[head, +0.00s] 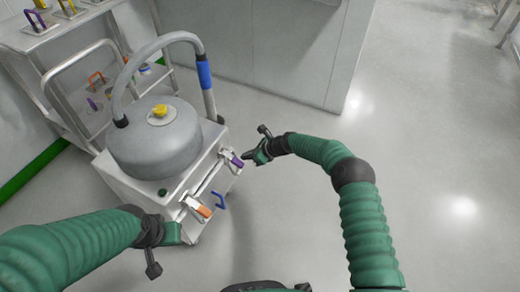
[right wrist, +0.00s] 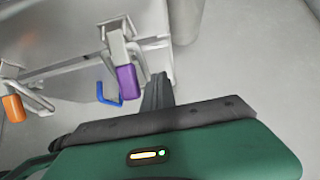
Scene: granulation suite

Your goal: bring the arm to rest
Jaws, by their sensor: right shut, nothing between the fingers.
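My right arm (head: 360,215) is green and ribbed and bends in from the lower right in the head view. Its gripper (head: 248,156) is shut and empty, with the tips close to a purple-handled clamp (head: 237,160) on a steel cart. In the right wrist view the shut fingers (right wrist: 157,92) point toward the cart, just right of the purple handle (right wrist: 127,82); I cannot tell whether they touch it. My left gripper (head: 174,232) is by the cart's front, near an orange-handled clamp (head: 204,211). Its fingers do not show clearly.
The steel cart (head: 140,196) carries a grey domed vessel (head: 156,145) with a yellow knob and a curved pipe. A blue hook handle (head: 219,200) is on its front. Shelving (head: 38,42) with coloured handles stands at the upper left. Open floor (head: 440,130) lies to the right.

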